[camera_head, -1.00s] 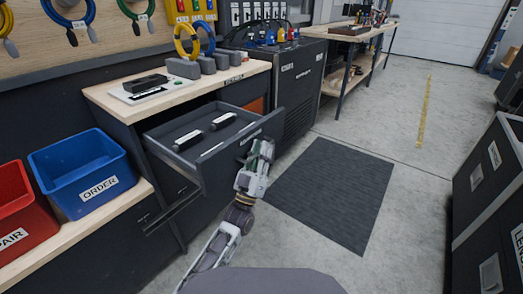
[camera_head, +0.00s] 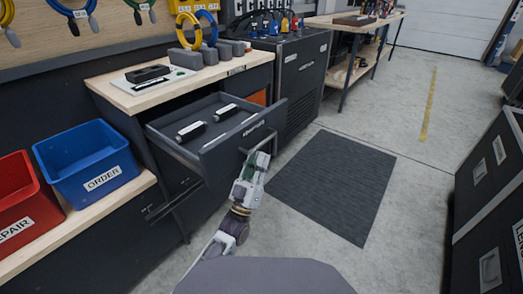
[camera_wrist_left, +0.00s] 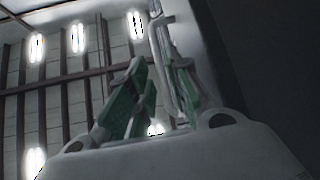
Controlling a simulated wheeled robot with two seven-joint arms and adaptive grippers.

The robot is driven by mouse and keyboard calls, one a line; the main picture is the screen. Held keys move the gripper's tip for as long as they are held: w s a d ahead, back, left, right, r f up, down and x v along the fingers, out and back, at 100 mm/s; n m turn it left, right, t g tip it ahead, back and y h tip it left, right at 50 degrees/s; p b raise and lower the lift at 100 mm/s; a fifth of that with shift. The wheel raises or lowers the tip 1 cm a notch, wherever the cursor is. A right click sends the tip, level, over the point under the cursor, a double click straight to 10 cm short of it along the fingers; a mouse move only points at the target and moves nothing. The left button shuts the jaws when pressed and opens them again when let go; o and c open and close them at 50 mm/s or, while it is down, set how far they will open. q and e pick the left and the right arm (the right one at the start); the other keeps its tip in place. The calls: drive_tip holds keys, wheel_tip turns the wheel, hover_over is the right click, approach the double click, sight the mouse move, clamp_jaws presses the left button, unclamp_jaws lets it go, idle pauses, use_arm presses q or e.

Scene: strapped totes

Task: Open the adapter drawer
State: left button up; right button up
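The adapter drawer (camera_head: 222,152) is pulled well out of the workbench cabinet, and its labelled front faces right. Two black adapters with white ends, a nearer one (camera_head: 191,131) and a farther one (camera_head: 226,112), lie inside. The drawer's bar handle (camera_head: 270,139) shows on its front. My left gripper (camera_head: 258,156) is just below and in front of the handle. In the left wrist view its green-padded fingers (camera_wrist_left: 158,95) stand apart, with the grey handle bar (camera_wrist_left: 162,50) seen between and beyond them. I cannot tell whether they touch it. My right gripper is out of view.
A blue ORDER tote (camera_head: 88,168) and a red REPAIR tote (camera_head: 18,205) stand on a low shelf at left. A dark cabinet (camera_head: 300,80) stands beyond the drawer. A dark floor mat (camera_head: 335,180) lies right of my gripper, with free floor around it. Dark cases (camera_head: 490,215) stand at right.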

use_arm(q)
drive_tip(key=shift+v, duration=2.95)
drive_tip(key=shift+w, duration=0.1)
